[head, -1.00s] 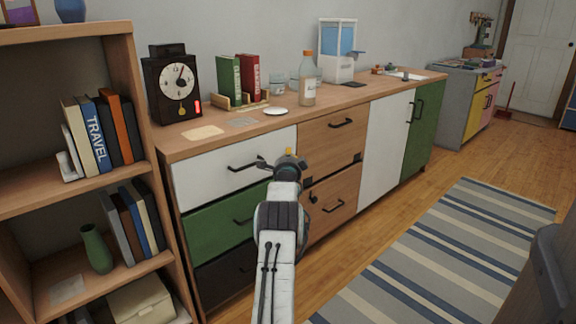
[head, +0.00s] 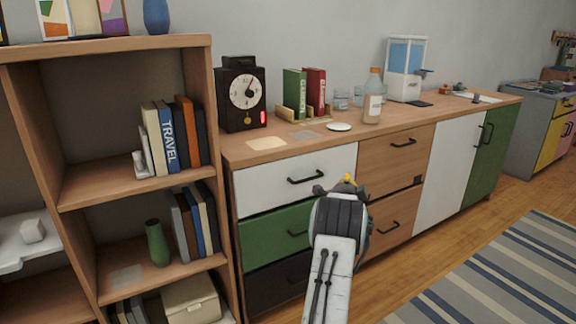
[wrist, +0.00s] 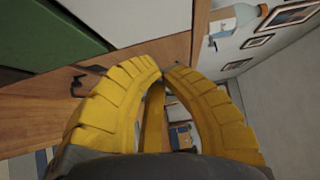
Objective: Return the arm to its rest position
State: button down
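My arm (head: 335,265) reaches forward from the bottom of the head view, in front of the drawers. My gripper (head: 347,180) shows there only as a small yellow bit beyond the dark wrist. In the wrist view the two yellow fingers of my gripper (wrist: 169,70) curve in and meet at their tips. Nothing is seen held between them.
A long sideboard (head: 395,165) stands ahead, carrying a clock (head: 241,95), books, a bottle (head: 373,100) and a water dispenser (head: 405,70). A bookshelf (head: 130,190) is close on the left. Open floor with a striped rug (head: 500,280) lies at right.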

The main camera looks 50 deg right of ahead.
jog(key=shift+r, duration=0.1)
jog(key=w+a+r+n+t+y+p, duration=0.1)
jog(key=w+a+r+n+y+p, duration=0.25)
jog(key=w+a+r+p, duration=0.3)
jog(key=w+a+r+n+t+y+p, duration=0.1)
jog(key=w+a+r+n+y+p, duration=0.25)
jog(key=a+r, duration=0.5)
jog(key=w+a+r+n+y+p, duration=0.15)
jog(key=a+r+n+p, duration=0.25)
jog(key=a, duration=0.7)
jog(key=w+a+r+n+y+p, duration=0.1)
jog(key=w+a+r+n+p, duration=0.2)
jog(key=a, duration=0.7)
jog(key=s+a+r+n+g+y+p, duration=0.15)
jog(key=s+a+r+n+p, duration=0.3)
jog(key=a, duration=0.55)
jog(key=s+a+r+n+g+y+p, duration=0.1)
jog(key=s+a+r+n+y+p, duration=0.35)
jog(key=a, duration=0.45)
jog(key=s+a+r+n+g+p, duration=0.1)
jog(key=s+a+n+p, duration=0.3)
jog(key=s, duration=0.5)
jog(key=s+a+r+n+g+p, duration=0.1)
jog(key=s+a+n+g+p, duration=0.1)
jog(key=s+a+p, duration=0.3)
jog(key=s+a+n+y, duration=0.1)
jog(key=s+a, duration=0.1)
jog(key=s, duration=0.2)
jog(key=shift+r+n+p, duration=0.3)
jog(key=shift+n, duration=0.1)
